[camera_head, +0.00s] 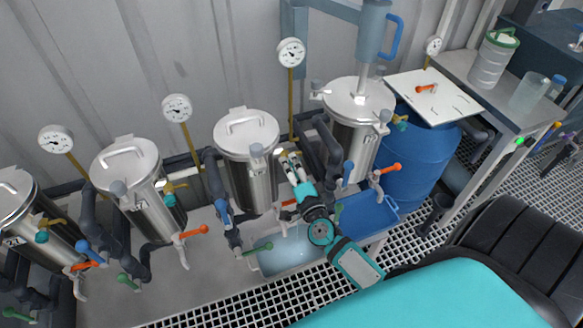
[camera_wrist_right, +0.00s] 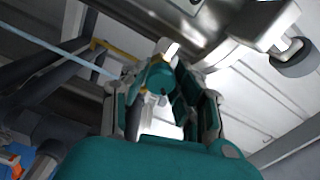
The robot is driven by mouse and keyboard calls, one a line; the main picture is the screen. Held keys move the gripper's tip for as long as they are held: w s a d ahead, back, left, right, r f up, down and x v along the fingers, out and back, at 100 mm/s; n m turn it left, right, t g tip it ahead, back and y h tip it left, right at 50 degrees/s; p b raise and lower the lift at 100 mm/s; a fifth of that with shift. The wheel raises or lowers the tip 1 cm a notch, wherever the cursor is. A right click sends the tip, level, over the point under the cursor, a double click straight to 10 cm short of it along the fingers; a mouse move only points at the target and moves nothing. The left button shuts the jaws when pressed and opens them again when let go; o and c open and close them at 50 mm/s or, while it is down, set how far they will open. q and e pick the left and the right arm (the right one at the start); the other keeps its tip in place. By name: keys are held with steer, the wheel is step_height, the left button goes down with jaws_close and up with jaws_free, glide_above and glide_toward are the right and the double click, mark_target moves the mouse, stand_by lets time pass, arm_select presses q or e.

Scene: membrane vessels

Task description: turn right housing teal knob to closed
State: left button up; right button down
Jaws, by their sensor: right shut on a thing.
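My right gripper (camera_head: 292,163) reaches up from the lower right to the right side of the third steel housing (camera_head: 247,170), just below its lid. It is shut on the teal knob there, which the gripper hides in the head view. In the right wrist view the teal knob (camera_wrist_right: 158,77) sits between the two fingers of the gripper (camera_wrist_right: 165,92), with a bright metal fitting just above it. The knob's exact angle is hard to tell. My left gripper is not in view.
Two similar housings (camera_head: 127,165) stand to the left. A steel vessel (camera_head: 357,105) and a blue barrel (camera_head: 420,170) stand to the right. Dark pipes with blue, green and orange handles crowd around my right gripper. A blue tub (camera_head: 372,218) lies below.

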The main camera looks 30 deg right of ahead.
steer(key=m+b, duration=0.1)
steer(key=m, duration=0.3)
steer(key=shift+f+m, duration=0.1)
steer(key=shift+m, duration=0.3)
steer(key=shift+m+b, duration=0.6)
steer(key=shift+m, duration=1.7)
steer(key=c, duration=1)
jaws_free()
steer(key=v, duration=1.2)
steer(key=shift+a, duration=0.1)
